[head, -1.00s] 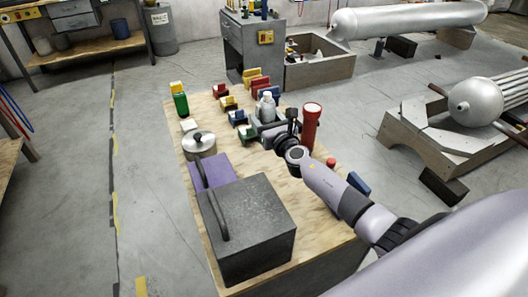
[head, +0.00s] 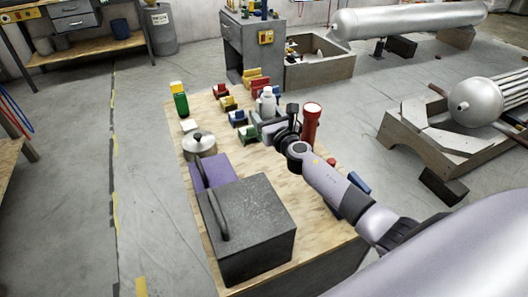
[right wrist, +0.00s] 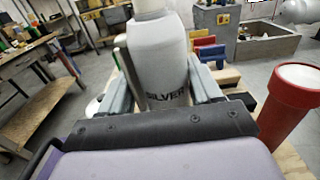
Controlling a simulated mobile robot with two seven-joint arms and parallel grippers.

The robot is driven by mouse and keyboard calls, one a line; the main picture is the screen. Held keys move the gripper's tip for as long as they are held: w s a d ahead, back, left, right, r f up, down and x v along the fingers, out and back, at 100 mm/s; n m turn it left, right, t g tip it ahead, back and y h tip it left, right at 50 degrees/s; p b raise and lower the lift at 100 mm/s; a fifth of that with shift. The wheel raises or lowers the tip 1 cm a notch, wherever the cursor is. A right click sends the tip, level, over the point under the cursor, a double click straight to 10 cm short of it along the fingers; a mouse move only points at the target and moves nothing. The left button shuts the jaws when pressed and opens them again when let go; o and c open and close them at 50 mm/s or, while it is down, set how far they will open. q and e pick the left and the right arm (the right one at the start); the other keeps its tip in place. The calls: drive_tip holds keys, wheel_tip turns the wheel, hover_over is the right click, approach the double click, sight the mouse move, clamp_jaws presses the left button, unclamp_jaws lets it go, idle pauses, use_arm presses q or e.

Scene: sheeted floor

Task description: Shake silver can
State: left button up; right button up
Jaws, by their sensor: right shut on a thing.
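The silver can (head: 267,103) is a grey bottle-shaped can with a pale top. In the right wrist view the can (right wrist: 157,62) fills the space between the fingers, upright, with the word SILVER on its front. My right gripper (head: 266,122) is shut on it, above the wooden table. In the right wrist view its two fingers (right wrist: 165,88) press on either side of the can. How far the can is off the table I cannot tell. My left gripper is not in view.
A red flashlight-like cylinder (head: 310,125) stands close right of my gripper. Several small coloured bins (head: 239,118) sit left of the can.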

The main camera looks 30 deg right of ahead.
sight(268, 97)
drive_tip(key=shift+f, duration=0.6)
drive_tip(key=shift+r, duration=3.65)
wheel_tip(268, 97, down, 5)
drive_tip(key=shift+a+r, duration=0.1)
drive_tip(key=shift+f, duration=1.2)
